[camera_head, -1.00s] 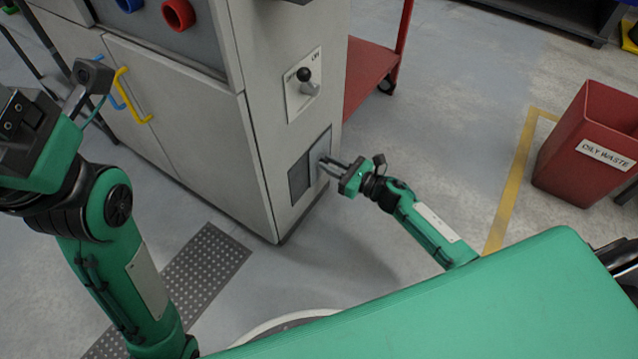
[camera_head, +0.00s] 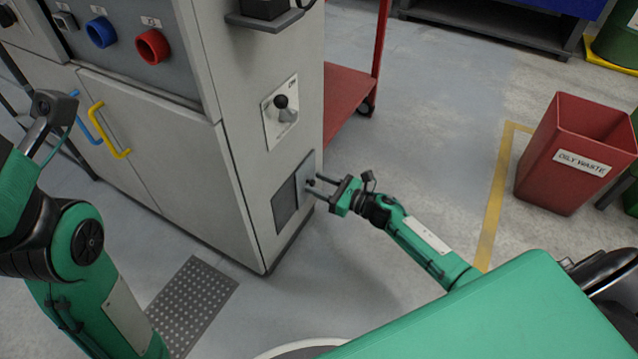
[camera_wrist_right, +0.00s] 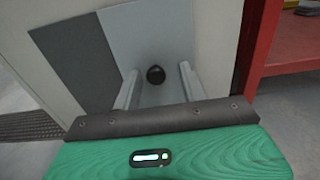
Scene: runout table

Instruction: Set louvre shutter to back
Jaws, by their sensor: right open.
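The louvre shutter is a light grey plate (camera_head: 305,172) with a black knob, low on the narrow side of the grey cabinet. A dark grey panel (camera_head: 285,206) lies to its left. In the right wrist view, the plate (camera_wrist_right: 140,35) stands right of the dark panel (camera_wrist_right: 75,65), and the knob (camera_wrist_right: 155,75) shows between my fingers. My right gripper (camera_head: 322,186) is open at the plate, its fingers (camera_wrist_right: 160,85) on either side of the knob. I cannot tell whether they touch it. The left arm shows at the left edge; its fingers are out of frame.
A lever switch (camera_head: 282,108) sits above the shutter on the cabinet (camera_head: 240,120). A red cart (camera_head: 347,95) stands behind the cabinet. A red oily waste bin (camera_head: 575,155) stands at the right. The floor between them is clear.

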